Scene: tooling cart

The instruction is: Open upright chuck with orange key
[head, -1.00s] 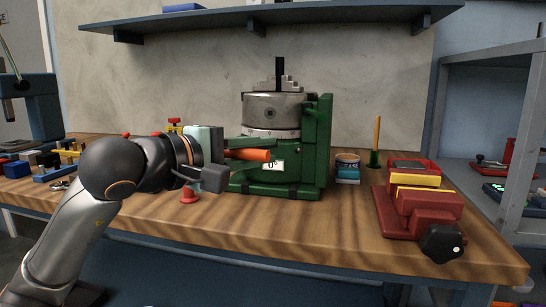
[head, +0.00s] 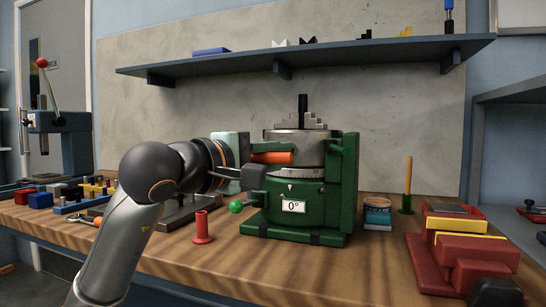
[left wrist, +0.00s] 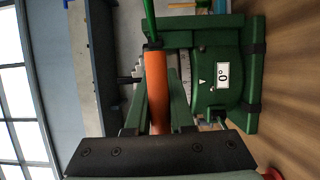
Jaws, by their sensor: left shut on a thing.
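The upright chuck (head: 308,148) is a grey cylinder with stepped jaws on top and a black bar standing up from them. It sits on a green rotary table (head: 300,215) marked 0°. My left gripper (head: 252,160) is shut on the orange key (head: 273,157), held level in front of the chuck's left side. In the left wrist view the key's orange handle (left wrist: 155,85) lies between the two fingers, with a green rod beyond its far end. I cannot tell whether the key touches the chuck; its tip is hidden.
A red peg-like stand (head: 202,228) and a green ball knob (head: 236,207) are below my left gripper. A tin (head: 377,213), a yellow upright rod (head: 408,180) and a red vise (head: 465,250) stand to the right. A shelf (head: 300,62) hangs above.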

